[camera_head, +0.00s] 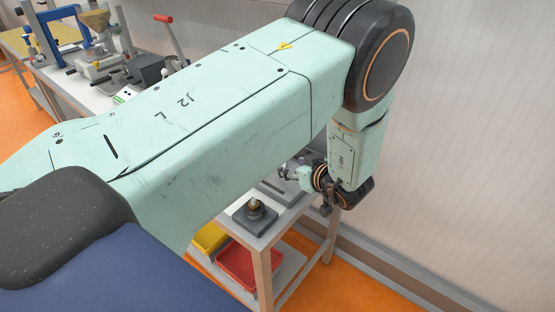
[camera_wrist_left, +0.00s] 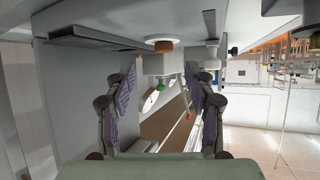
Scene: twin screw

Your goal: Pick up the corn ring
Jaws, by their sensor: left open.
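No corn ring can be told for certain. In the head view, a dark grey block (camera_head: 255,217) on the bench carries a small round post with a yellowish band (camera_head: 255,204) near its top, too small to make out well. My left gripper (camera_head: 285,173) is small and partly hidden, near the bench's back part and apart from that block. In the left wrist view its two purple-padded fingers (camera_wrist_left: 162,80) are spread, with nothing held between them. My right gripper does not show.
A red bin (camera_head: 248,268) and a yellow bin (camera_head: 209,238) sit on the shelf below the bench top. A white bench (camera_head: 85,92) with several tools and a red-handled lever (camera_head: 165,20) stands at the back left. A pale wall (camera_head: 480,130) rises on the right.

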